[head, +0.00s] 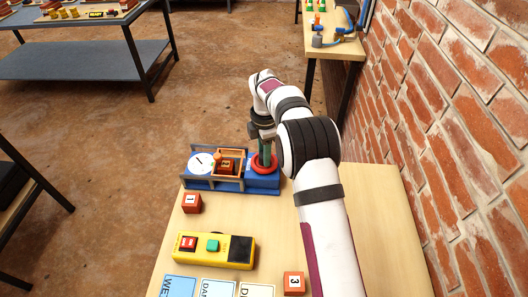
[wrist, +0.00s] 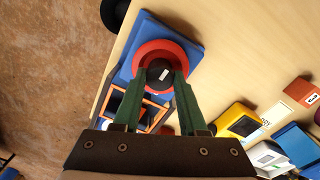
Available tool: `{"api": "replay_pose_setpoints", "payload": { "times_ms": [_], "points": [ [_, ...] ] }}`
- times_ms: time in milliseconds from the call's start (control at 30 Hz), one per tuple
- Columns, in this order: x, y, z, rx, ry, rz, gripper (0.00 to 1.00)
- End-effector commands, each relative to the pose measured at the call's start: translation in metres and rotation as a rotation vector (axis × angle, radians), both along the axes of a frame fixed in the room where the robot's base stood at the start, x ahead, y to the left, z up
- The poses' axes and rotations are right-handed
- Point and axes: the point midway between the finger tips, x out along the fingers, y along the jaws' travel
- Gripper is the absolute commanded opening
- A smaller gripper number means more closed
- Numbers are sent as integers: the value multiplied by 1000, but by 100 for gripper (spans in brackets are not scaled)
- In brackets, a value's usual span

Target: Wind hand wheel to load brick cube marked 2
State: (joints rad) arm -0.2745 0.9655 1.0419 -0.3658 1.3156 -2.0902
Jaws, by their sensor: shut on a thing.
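The blue test rig (head: 262,184) stands on the wooden table with a white dial (head: 202,163) at its left. A brick cube (head: 227,167) sits inside the rig's orange frame (head: 217,157); its mark is too small to read surely. The red hand wheel (head: 265,168) lies flat at the rig's right end, and in the wrist view its red rim (wrist: 164,45) surrounds a dark hub with a white mark (wrist: 164,74). My gripper (wrist: 161,76) points down with its green fingers either side of the hub, shut on it. In the head view, my gripper (head: 265,155) stands over the wheel.
Cube 1 (head: 191,203) and cube 3 (head: 294,283) lie on the table. A yellow box (head: 215,260) with a green button lies in front of the rig, with several cards (head: 218,288) nearer. The brick wall (head: 460,150) rises at the right.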

Motion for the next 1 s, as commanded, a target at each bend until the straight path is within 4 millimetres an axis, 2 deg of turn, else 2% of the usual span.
{"api": "replay_pose_setpoints", "payload": {
  "times_ms": [267,1000],
  "points": [
    [0,0,0,0,2,-191,0],
    [0,-1,0,-2,3,-895,0]
  ]
}}
